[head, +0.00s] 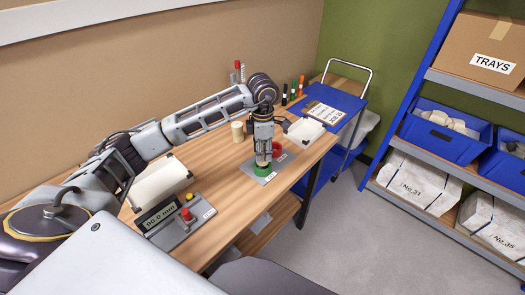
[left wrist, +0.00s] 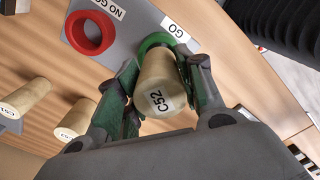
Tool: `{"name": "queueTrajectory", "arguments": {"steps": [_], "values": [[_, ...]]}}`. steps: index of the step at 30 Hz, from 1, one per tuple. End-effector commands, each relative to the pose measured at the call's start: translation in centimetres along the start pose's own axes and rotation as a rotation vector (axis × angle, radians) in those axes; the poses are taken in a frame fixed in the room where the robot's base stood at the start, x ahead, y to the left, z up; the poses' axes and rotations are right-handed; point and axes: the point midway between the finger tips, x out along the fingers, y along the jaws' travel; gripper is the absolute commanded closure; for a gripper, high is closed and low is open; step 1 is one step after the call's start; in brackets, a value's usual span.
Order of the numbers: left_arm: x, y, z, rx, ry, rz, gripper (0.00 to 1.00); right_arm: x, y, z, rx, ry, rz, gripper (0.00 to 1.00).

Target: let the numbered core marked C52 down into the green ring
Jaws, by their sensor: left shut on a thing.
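The core marked C52 (left wrist: 160,88) is a pale tapered cylinder, its labelled end facing the left wrist camera. My left gripper (head: 263,161) is shut on it, with one finger on each side. The green ring (head: 262,170) lies on a grey plate by the GO label, directly below the gripper. In the left wrist view the green ring (left wrist: 153,41) shows behind the core's far end, partly hidden. I cannot tell whether the core's lower end is above the ring or inside it. My right gripper is not in view.
A red ring (left wrist: 90,32) lies beside the green one, by the NO GO label. A control box (head: 180,220) with a display and red button is at the bench's near end. A white tray (head: 305,130) lies beyond.

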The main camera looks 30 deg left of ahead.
Motion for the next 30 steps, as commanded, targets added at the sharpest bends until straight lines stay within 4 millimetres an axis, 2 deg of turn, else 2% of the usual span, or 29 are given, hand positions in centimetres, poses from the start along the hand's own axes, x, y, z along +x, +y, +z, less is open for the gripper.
{"name": "queueTrajectory", "arguments": {"steps": [15,30], "values": [[-0.1,0.1,0.0,0.0,-0.001,0.002,1.0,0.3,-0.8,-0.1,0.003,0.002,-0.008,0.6],[-0.1,0.1,0.0,0.0,-0.001,0.002,1.0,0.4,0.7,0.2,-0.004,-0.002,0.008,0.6]]}}
